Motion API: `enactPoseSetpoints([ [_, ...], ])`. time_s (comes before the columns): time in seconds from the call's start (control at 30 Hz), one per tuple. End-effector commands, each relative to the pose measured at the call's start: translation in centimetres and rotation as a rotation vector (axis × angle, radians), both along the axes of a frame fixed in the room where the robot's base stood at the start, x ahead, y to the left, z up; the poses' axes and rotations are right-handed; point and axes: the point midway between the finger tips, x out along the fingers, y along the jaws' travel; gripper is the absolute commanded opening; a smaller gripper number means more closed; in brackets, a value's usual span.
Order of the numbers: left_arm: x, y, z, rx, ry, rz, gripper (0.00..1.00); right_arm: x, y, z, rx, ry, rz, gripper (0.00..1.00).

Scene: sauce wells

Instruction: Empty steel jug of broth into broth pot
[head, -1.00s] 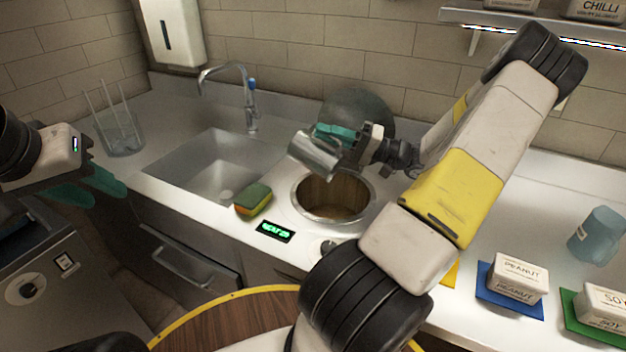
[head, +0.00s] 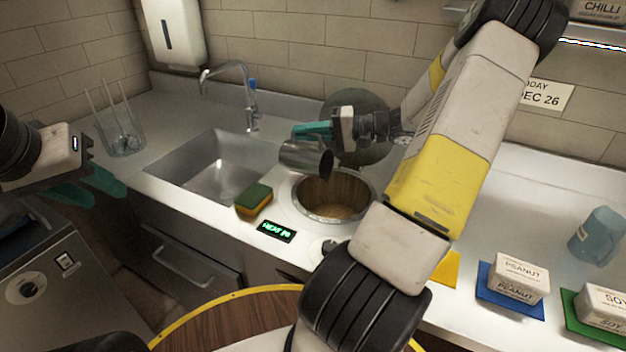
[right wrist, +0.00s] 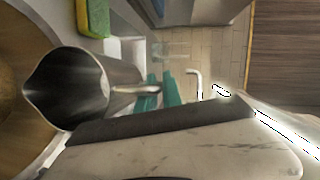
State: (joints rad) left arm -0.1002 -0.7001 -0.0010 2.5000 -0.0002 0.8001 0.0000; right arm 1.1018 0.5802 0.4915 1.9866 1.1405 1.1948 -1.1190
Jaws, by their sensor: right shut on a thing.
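The steel jug (head: 305,158) is held by my right gripper (head: 312,131) above the left rim of the broth pot. My right gripper is shut on the jug's handle, which shows in the right wrist view (right wrist: 137,90). The round broth pot (head: 297,196) is sunk in the counter with brownish broth (head: 333,211) inside. My left gripper (head: 95,192) is open and empty at the left.
A sink (head: 185,165) with a tap (head: 247,95) lies left of the pot. A yellow and green sponge (head: 254,199) sits between them, near a green display (head: 276,231). A round lid (head: 368,110) stands behind. Sauce tubs and a blue mug (head: 597,236) are at the right.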

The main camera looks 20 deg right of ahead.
Motion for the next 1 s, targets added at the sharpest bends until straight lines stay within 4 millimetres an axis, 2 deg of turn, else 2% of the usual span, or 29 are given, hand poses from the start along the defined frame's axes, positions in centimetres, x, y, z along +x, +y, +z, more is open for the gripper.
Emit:
enactPoseSetpoints([
  [0.07,0.0,0.0,0.0,0.001,0.0,-0.001,0.36,-0.1,-0.4,-0.3,0.0,0.009,-0.008,0.0],
  [0.27,0.0,0.0,0.0,0.001,0.0,-0.001,0.36,0.6,0.2,-0.7,-0.035,0.056,-0.005,0.0],
  [0.57,0.0,0.0,0.0,0.001,0.0,-0.001,0.36,3.7,2.5,-0.5,-0.14,0.199,-0.005,0.0],
  [0.73,0.0,0.0,0.0,0.001,0.0,-0.001,0.36,4.9,3.2,-0.6,-0.221,0.311,-0.006,0.0],
  [0.93,0.0,0.0,0.0,0.001,0.0,-0.001,0.36,5.8,3.9,0.7,-0.299,0.423,-0.008,0.0],
  [1.0,0.0,0.0,0.0,0.001,0.0,-0.001,0.36,6.1,4.1,0.4,-0.329,0.469,-0.006,0.0],
])
